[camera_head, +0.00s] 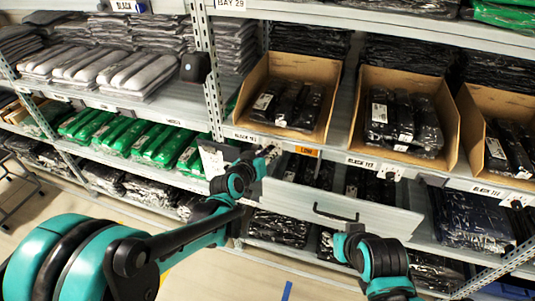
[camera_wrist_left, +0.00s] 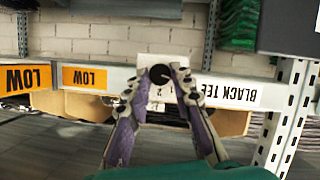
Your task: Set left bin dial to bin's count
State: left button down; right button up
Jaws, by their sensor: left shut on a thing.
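The left bin (camera_head: 323,72) is an open cardboard box on the shelf, holding several black bagged garments (camera_head: 288,104). On the shelf edge below it is its dial, a black knob on a white plate, seen in the left wrist view (camera_wrist_left: 160,74). My left gripper (camera_head: 268,158) is at this dial; its fingers (camera_wrist_left: 158,88) are on either side of the knob, shut on it. Fingers partly cover the plate, and the setting is not readable. My right arm shows at the lower right, but its fingers do not show.
An orange LOW tag (camera_head: 306,151) is right of the dial, with a BLACK TEE label (camera_head: 246,136) left of it. Two more bins (camera_head: 404,75) stand to the right, with other dials (camera_head: 390,172) below. A grey panel with a handle (camera_head: 340,212) is below the gripper.

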pick_arm(q)
jog(key=shift+s+d+m+t+y, duration=0.1)
jog(key=shift+d+m+t+y, duration=0.15)
jog(key=shift+m+y, duration=0.85)
jog(key=shift+d+m+t+y, duration=0.1)
jog(key=shift+m+t+y, duration=0.15)
jog(key=shift+m+y, duration=0.8)
jog(key=shift+m+h, duration=0.35)
jog(key=shift+m, duration=0.2)
jog(key=c, duration=1.3)
grip_release()
jog(key=shift+s, duration=0.1)
jog(key=v, duration=1.2)
